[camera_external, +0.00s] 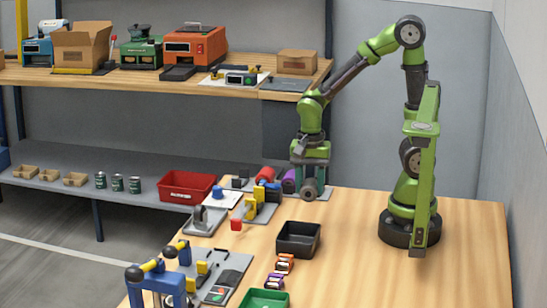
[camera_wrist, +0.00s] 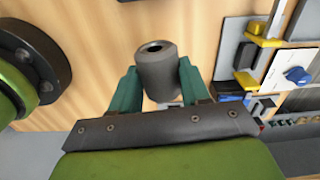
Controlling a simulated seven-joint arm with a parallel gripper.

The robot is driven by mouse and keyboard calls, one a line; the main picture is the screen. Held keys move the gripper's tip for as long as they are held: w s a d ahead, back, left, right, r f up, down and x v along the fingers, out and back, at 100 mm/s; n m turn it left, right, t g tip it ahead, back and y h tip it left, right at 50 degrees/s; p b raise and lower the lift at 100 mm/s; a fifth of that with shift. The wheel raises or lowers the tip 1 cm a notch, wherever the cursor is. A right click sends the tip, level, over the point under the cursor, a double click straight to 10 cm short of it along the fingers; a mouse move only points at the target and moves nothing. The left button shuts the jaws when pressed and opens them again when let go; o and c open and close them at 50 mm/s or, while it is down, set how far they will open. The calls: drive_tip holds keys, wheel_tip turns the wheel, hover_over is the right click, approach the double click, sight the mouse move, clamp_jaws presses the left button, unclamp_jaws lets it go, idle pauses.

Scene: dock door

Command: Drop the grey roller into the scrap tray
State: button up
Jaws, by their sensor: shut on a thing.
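The grey roller (camera_wrist: 157,75), a short cylinder with a hole in its end, sits between the teal fingers of my gripper (camera_wrist: 157,82), which is shut on it. In the external view my gripper (camera_external: 309,172) points down at the far side of the table, with the roller (camera_external: 309,190) at its tip, by a light grey plate. I cannot tell whether the roller touches the plate. No label marks the scrap tray. A black tray (camera_external: 285,250) stands mid-table, a red tray (camera_external: 188,195) on the lower shelf, and a green tray (camera_external: 247,305) at the front edge.
A purple roller (camera_external: 289,181) and a red roller (camera_external: 266,176) are just left of my gripper. The table's right part is clear.

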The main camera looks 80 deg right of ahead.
drive_tip(key=a+r+m, duration=0.1)
drive_tip(key=a+r, duration=0.5)
drive_tip(key=a, duration=0.5)
drive_tip(key=shift+d+f, duration=0.15)
drive_tip(key=shift+f, duration=1.25)
drive_tip(key=shift+d+f, duration=0.15)
drive_tip(key=shift+f, duration=1.25)
drive_tip(key=o, duration=1.2)
drive_tip(key=shift+o, duration=0.2)
wheel_tip(320, 180, up, 17)
